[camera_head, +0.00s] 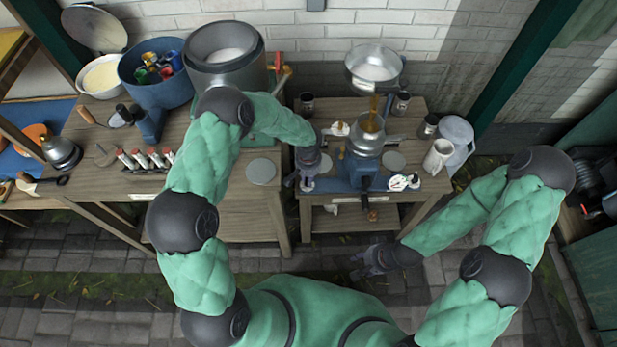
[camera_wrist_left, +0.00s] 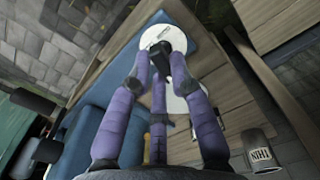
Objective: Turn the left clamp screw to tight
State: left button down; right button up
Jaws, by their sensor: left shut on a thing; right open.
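My left gripper (camera_head: 306,178) is at the left end of the blue base (camera_head: 340,184) on the small wooden bench. In the left wrist view its purple fingers (camera_wrist_left: 168,72) are shut around a small black part, the left clamp screw (camera_wrist_left: 181,64). White round pieces (camera_wrist_left: 163,37) show just beyond and beside it. In the head view the gripper mostly hides this screw, and its turn cannot be read. A matching white clamp piece (camera_head: 399,182) sits at the right end of the base. My right gripper (camera_head: 374,262) is open and empty, in front of the bench.
A metal vessel (camera_head: 367,138) stands on the blue base, with a pan (camera_head: 374,65) above and behind it. Jars and a white mug (camera_head: 438,156) stand at the right. A larger table (camera_head: 214,205) at left holds a big metal pot (camera_head: 224,55). Paved floor in front is clear.

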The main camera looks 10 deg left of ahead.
pick_arm(q)
jog(key=c, duration=1.1)
grip_release()
